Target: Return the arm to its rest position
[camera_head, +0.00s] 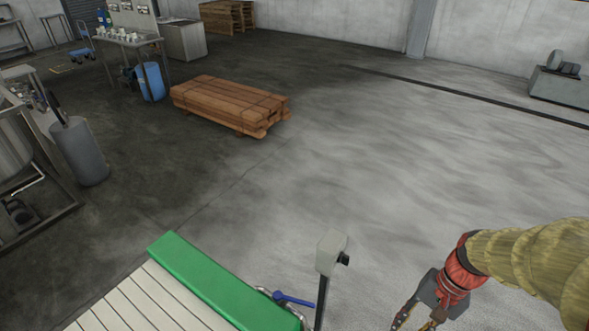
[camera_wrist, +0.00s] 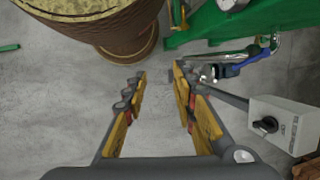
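My arm, with a straw-coloured sleeve and a red joint, reaches in from the right edge of the head view. My gripper (camera_head: 420,318) points down at the bottom right there, with its tips close to the picture's lower edge. In the wrist view my gripper (camera_wrist: 159,72) shows two fingers with yellow pads standing apart. Bare concrete floor shows between them, and nothing is held. The gripper is to the right of a grey control box (camera_head: 332,250) on a post. This box, with a black knob, also shows right of the fingers in the wrist view (camera_wrist: 285,122).
A green-edged slatted platform (camera_head: 215,285) and a blue valve handle (camera_head: 292,299) lie left of the box. The handle shows near the right fingertip in the wrist view (camera_wrist: 228,71). A timber stack (camera_head: 230,103) stands farther off. The floor right of it is clear.

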